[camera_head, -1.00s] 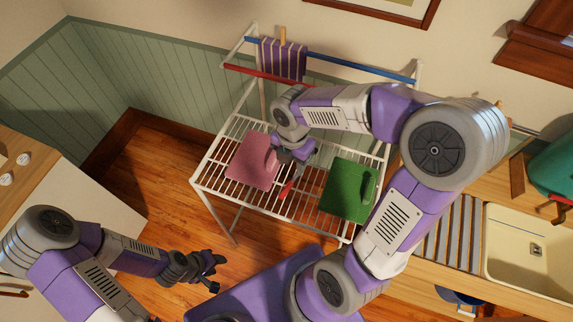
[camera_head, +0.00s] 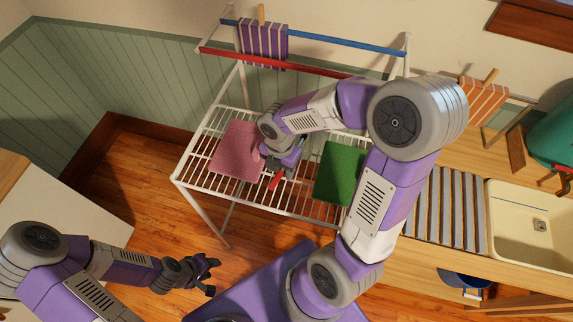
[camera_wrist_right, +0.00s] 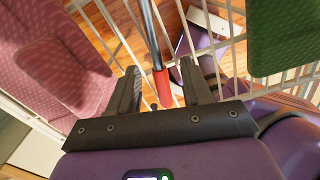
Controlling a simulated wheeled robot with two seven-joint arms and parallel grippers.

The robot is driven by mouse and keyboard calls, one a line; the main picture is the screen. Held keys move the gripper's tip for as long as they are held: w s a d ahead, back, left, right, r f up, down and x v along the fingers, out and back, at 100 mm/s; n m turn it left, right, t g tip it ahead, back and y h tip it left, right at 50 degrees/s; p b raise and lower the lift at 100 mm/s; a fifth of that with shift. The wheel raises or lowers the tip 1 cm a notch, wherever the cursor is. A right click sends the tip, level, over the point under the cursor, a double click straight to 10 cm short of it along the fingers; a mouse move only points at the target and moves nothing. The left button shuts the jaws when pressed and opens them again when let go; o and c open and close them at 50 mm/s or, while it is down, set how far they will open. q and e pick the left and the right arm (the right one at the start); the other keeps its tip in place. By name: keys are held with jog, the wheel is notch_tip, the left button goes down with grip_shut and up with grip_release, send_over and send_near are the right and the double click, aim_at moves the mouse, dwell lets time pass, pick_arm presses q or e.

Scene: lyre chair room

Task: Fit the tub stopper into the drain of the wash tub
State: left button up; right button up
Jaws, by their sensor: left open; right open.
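The cream wash tub (camera_head: 508,250) is at the right edge of the head view, with its small drain fitting (camera_head: 540,225) bare. My right gripper (camera_head: 284,172) is open over the white wire rack, between the pink item and the green item. In the right wrist view, the red end of a dark rod (camera_wrist_right: 162,88) lies between the open fingers (camera_wrist_right: 160,72), with no grip on it visible. The red part also shows in the head view (camera_head: 276,181). I cannot tell whether it belongs to the stopper. My left gripper (camera_head: 212,276) is open and empty over the floor.
The pink item (camera_head: 232,152) and green item (camera_head: 336,170) lie on the wire rack (camera_head: 190,170). Red (camera_head: 270,62) and blue (camera_head: 310,38) bars run above it. A slatted grey drainboard (camera_head: 440,215) adjoins the tub. A teal vessel (camera_head: 552,140) stands behind.

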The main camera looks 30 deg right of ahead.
jog(key=shift+f, duration=0.1)
grip_shut()
dwell(0.3)
